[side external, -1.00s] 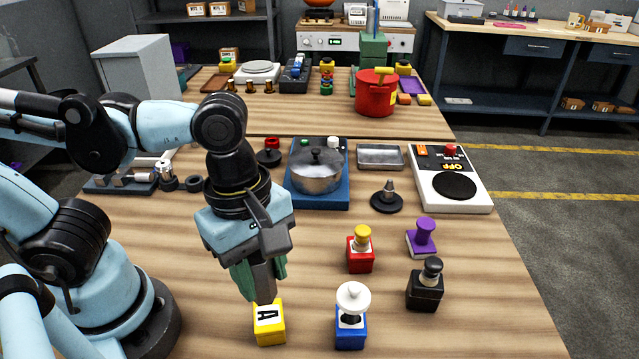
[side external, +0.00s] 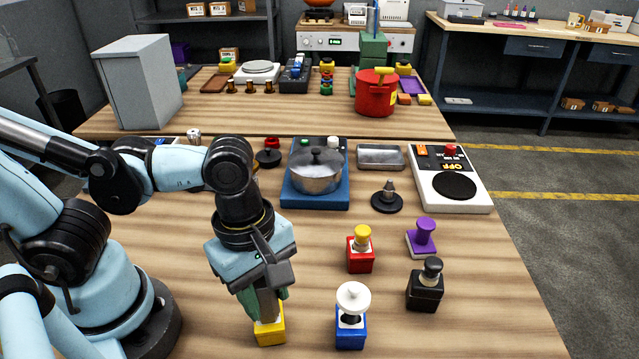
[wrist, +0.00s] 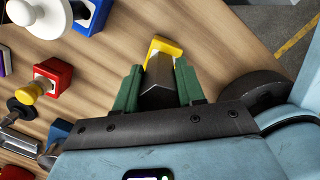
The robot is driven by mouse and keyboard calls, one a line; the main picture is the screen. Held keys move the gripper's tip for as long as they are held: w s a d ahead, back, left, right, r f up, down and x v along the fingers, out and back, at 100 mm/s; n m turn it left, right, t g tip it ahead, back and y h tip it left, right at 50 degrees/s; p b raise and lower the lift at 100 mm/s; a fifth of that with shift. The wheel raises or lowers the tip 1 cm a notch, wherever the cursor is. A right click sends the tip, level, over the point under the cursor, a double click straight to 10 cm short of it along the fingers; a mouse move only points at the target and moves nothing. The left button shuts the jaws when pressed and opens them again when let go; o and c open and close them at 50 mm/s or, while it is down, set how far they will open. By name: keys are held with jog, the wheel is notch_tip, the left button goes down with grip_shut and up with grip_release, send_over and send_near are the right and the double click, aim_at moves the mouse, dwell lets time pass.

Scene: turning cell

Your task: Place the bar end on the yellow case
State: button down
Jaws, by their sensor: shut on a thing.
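The yellow case (side external: 270,336) stands near the front of the wooden table, left of the blue stamp block. It also shows in the wrist view (wrist: 166,46), past the fingertips. My gripper (side external: 262,296) is directly above the case, pointing down. Its green fingers (wrist: 157,88) are shut on a dark grey bar end (wrist: 158,94). The bar end's lower tip (side external: 267,308) overlaps the top of the case in the side view. I cannot tell whether they touch. The case's top is mostly hidden by the gripper and the bar end.
A blue block with a white knob (side external: 351,328) stands close to the right. Red (side external: 360,258), purple (side external: 421,243) and black (side external: 425,290) stamp pieces are further right. A pot on a blue burner (side external: 317,181) stands behind. Bare table lies between them.

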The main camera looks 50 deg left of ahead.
jog(key=shift+f, duration=0.1)
jog(key=c, duration=0.7)
grip_release()
jog(key=r, duration=0.4)
jog(key=a+r, duration=0.1)
jog(key=r, duration=0.7)
jog(key=shift+a, duration=0.3)
jog(key=w+a+f+m+t, duration=0.1)
jog(key=w+a+m+t, duration=0.1)
jog(key=w+a+m, duration=0.2)
jog(key=w+a+f+m+t+y, duration=0.1)
jog(key=w+a+f+m+t, duration=0.1)
jog(key=m, duration=0.6)
jog(key=w+a+f+m+t, duration=0.2)
jog(key=w+a+m+t, duration=0.1)
jog(key=w+a+m, duration=0.2)
jog(key=shift+w+a+f+m, duration=0.15)
jog(key=shift+w+a+m, duration=0.2)
jog(key=shift+a+m, duration=0.25)
